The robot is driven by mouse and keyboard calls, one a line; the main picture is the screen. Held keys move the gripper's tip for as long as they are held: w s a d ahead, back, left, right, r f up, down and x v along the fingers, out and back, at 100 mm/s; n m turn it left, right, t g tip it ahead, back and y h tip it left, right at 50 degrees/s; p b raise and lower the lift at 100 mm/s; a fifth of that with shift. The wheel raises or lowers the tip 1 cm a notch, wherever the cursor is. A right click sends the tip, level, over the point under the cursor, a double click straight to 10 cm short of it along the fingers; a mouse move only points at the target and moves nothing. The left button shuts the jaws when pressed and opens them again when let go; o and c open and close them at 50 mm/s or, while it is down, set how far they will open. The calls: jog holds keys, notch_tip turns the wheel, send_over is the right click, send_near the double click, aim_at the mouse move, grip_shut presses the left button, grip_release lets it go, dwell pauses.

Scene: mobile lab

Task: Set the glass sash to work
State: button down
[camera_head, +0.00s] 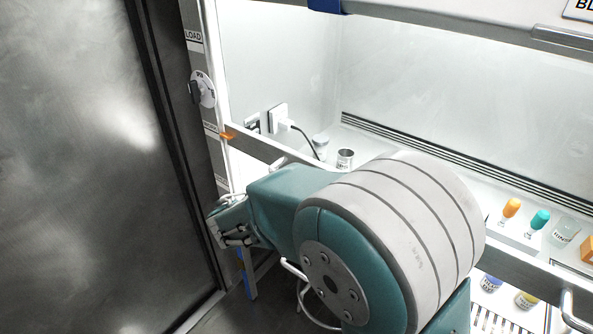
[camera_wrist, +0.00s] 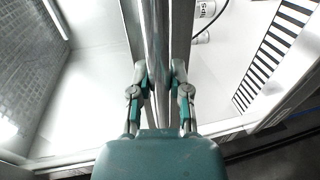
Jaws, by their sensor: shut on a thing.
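The glass sash's lower rail (camera_head: 262,149) slants across the front of the cabinet in the head view, with a pale handle (camera_head: 286,161) partly hidden behind my arm. An orange pointer (camera_head: 228,135) at its left end sits level with a middle label on the side post, whose text I cannot read. A higher label reads LOAD (camera_head: 193,36). My gripper (camera_head: 232,222) reaches left past my arm in the head view. In the wrist view, my gripper (camera_wrist: 159,75) is shut on a metal handle bar (camera_wrist: 156,30) that runs between its fingers.
A round dial (camera_head: 202,90) is on the post. A socket with a cable (camera_head: 283,120) and a small can (camera_head: 345,158) are inside, with orange (camera_head: 511,208) and teal (camera_head: 540,218) capped vials at right. A dark metal panel (camera_head: 80,170) stands at left.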

dwell(0.3)
jog(key=c, duration=0.6)
grip_release()
jog(key=shift+a, duration=0.1)
jog(key=shift+o, duration=0.2)
jog(key=v, duration=1.2)
jog(key=shift+f, duration=0.15)
